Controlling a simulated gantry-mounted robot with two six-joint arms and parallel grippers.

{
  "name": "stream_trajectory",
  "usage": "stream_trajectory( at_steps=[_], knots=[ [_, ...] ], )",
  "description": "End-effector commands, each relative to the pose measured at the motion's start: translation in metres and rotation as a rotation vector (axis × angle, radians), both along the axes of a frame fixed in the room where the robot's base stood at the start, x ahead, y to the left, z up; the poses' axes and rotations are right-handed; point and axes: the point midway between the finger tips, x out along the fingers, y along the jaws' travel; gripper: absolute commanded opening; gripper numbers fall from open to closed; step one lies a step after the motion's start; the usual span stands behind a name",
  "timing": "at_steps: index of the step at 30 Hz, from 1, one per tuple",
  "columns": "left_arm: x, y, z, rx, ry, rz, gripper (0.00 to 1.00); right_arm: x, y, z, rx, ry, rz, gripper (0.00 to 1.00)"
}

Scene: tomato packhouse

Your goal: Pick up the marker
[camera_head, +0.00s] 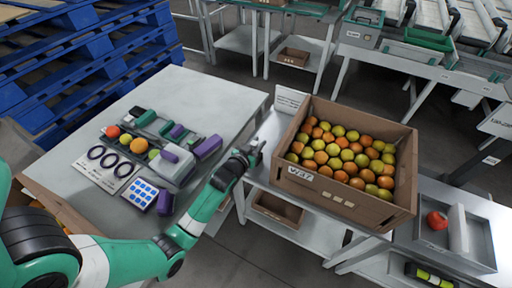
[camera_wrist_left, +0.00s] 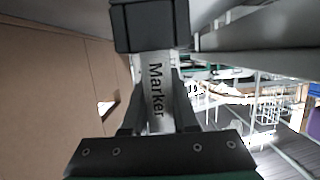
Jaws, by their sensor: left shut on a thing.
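My left gripper (camera_head: 254,152) reaches in from the left and is at the gap between the left table and the cardboard box. It is shut on the marker. In the left wrist view the marker (camera_wrist_left: 157,90) is a pale body with the word "Marker" on it, held between the dark fingers (camera_wrist_left: 160,110). Its top end is covered by a dark block in that view. In the head view the marker is too small to make out clearly. My right gripper is not in view.
A cardboard box (camera_head: 330,196) full of orange and yellow-green tomatoes stands close right of my left gripper. The left table (camera_head: 205,92) holds purple and green tools, a ring card (camera_head: 106,165) and a blue-dotted card (camera_head: 141,193). A grey tray (camera_head: 478,258) with a red tomato is at right.

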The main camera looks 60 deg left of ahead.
Motion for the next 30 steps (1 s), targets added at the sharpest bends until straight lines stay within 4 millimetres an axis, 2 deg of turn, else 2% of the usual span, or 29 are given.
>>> stream_trajectory(
  at_steps=[9, 13, 22, 30],
  knots=[
    [0.000, 0.000, 0.070, 0.002, -0.003, 0.000, 0.00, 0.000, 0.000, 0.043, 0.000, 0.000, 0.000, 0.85],
    [0.000, 0.000, 0.092, 0.002, -0.003, 0.000, 0.00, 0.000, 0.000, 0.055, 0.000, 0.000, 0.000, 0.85],
    [0.000, 0.000, 0.102, 0.000, -0.001, 0.000, 0.00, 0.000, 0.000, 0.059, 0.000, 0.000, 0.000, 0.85],
    [0.000, 0.000, 0.118, 0.001, -0.001, 0.000, 0.00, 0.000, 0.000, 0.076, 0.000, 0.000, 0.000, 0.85]
  ],
)
